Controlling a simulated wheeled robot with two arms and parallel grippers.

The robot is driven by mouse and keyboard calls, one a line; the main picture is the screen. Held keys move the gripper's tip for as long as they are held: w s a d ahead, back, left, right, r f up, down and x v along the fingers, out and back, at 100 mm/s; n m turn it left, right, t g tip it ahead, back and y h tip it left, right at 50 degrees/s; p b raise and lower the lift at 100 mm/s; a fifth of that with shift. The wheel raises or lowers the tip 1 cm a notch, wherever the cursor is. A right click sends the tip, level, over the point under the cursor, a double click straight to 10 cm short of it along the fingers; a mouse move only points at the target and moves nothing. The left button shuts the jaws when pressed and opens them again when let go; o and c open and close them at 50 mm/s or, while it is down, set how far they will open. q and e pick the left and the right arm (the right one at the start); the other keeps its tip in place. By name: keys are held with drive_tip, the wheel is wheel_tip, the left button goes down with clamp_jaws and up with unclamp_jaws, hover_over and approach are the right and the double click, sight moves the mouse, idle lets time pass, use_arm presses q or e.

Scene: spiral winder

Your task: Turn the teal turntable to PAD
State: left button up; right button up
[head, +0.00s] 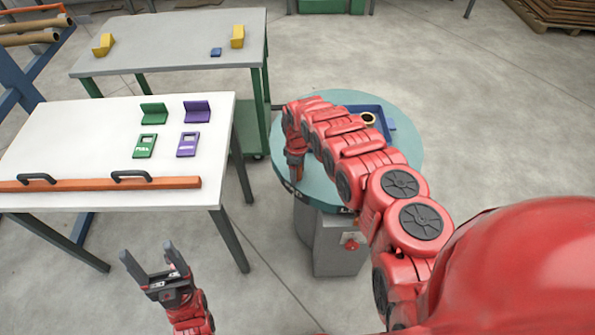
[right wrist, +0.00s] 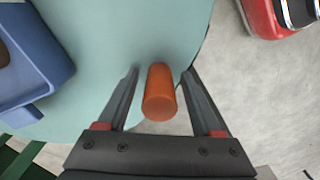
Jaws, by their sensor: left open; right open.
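The teal turntable (head: 405,148) stands on a grey pedestal (head: 340,245) right of the white table. Dark labels sit on its rim, too small to read. An orange upright peg (right wrist: 160,95) stands near the turntable's edge. My right gripper (head: 294,170) is low over the turntable's left side; the arm crosses and hides much of the top. In the right wrist view its open fingers (right wrist: 160,74) are on either side of the peg, with gaps visible. My left gripper (head: 148,250) is open and empty, in front of the white table.
The white table (head: 80,145) holds green and purple pieces and an orange bar (head: 90,185) with black handles. A grey table (head: 170,50) stands behind. Floor to the right is clear.

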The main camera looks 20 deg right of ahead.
clamp_jaws()
idle(0.4)
idle(1.1)
